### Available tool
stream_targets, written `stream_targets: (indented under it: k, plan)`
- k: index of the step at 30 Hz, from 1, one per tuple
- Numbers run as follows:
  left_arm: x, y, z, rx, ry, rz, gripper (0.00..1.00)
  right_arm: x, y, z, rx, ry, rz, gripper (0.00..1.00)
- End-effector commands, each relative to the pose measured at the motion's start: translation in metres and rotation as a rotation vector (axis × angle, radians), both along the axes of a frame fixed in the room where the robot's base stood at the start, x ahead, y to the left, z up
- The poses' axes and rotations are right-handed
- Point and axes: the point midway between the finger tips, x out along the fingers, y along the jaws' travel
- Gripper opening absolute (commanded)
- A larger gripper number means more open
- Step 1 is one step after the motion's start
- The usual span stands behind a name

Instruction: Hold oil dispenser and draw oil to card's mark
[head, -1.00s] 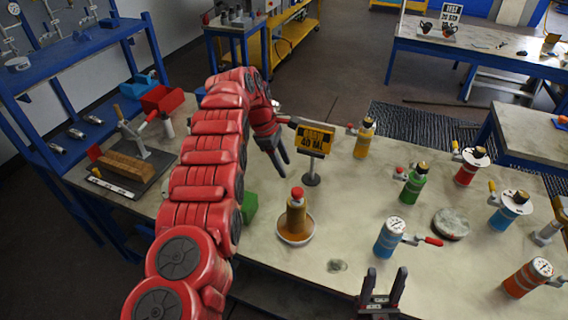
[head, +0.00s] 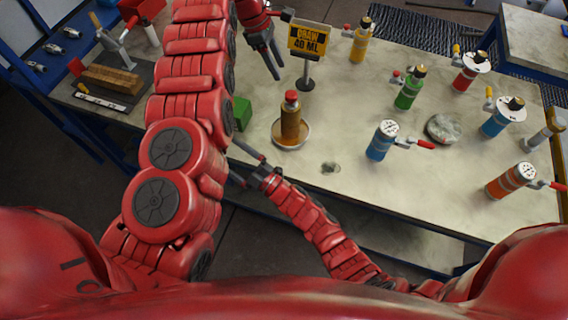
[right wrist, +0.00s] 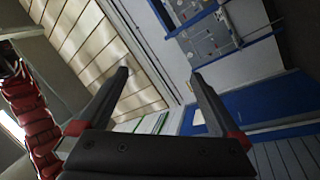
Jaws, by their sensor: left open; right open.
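The card (head: 309,41), a yellow plate reading "DRAW 40 ML" on a black stand, stands at the table's back. In front of it, an amber bottle (head: 290,124) with a red cap stands upright in a shallow dish (head: 300,145); which vessel is the oil dispenser I cannot tell. My left gripper (head: 277,70) is open and empty, just left of the card. My right gripper (head: 235,160) is open by the table's front edge, left of and nearer than the bottle. In the right wrist view its fingers (right wrist: 160,75) are apart with nothing between them.
Flanged vessels in yellow (head: 360,40), green (head: 410,88), red (head: 471,72), blue (head: 381,142) and orange (head: 512,181) stand to the right. A round grey disc (head: 443,128) lies among them. A green block (head: 241,113) is beside my left arm. The front middle is mostly clear.

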Motion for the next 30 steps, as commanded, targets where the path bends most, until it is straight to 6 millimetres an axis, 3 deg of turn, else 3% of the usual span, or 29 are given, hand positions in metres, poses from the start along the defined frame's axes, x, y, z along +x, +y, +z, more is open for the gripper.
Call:
stream_targets:
  k: [1,6,10,14,18,23,26,30]
  plan:
    - [0.0,0.0,0.0,0.0,0.0,0.0,0.5,0.001,0.025,-0.022,-0.1,0.007,0.023,1.0]
    - [0.0,0.0,0.0,0.0,0.0,0.0,0.5,0.001,0.09,-0.109,-0.525,-0.022,0.06,1.0]
    - [0.0,0.0,0.0,0.0,0.0,0.0,0.5,0.0,0.115,-0.164,-0.868,-0.096,0.057,1.0]
    - [0.0,0.0,0.0,0.0,0.0,0.0,0.5,0.007,0.117,-0.191,-1.193,-0.172,-0.009,1.0]
    - [0.0,0.0,0.0,0.0,0.0,0.0,0.5,0.018,0.094,-0.186,-1.51,-0.238,-0.17,1.0]
    - [0.0,0.0,0.0,0.0,-0.001,0.0,0.5,0.014,0.051,-0.141,-1.797,-0.331,-0.431,1.0]
    - [0.0,0.0,0.0,0.0,0.0,0.0,0.5,0.004,0.009,-0.114,-1.949,-0.429,-0.583,1.0]
    - [0.0,0.0,0.0,0.0,-0.001,0.0,0.5,-0.002,-0.064,-0.092,-2.116,-0.624,-0.738,1.0]
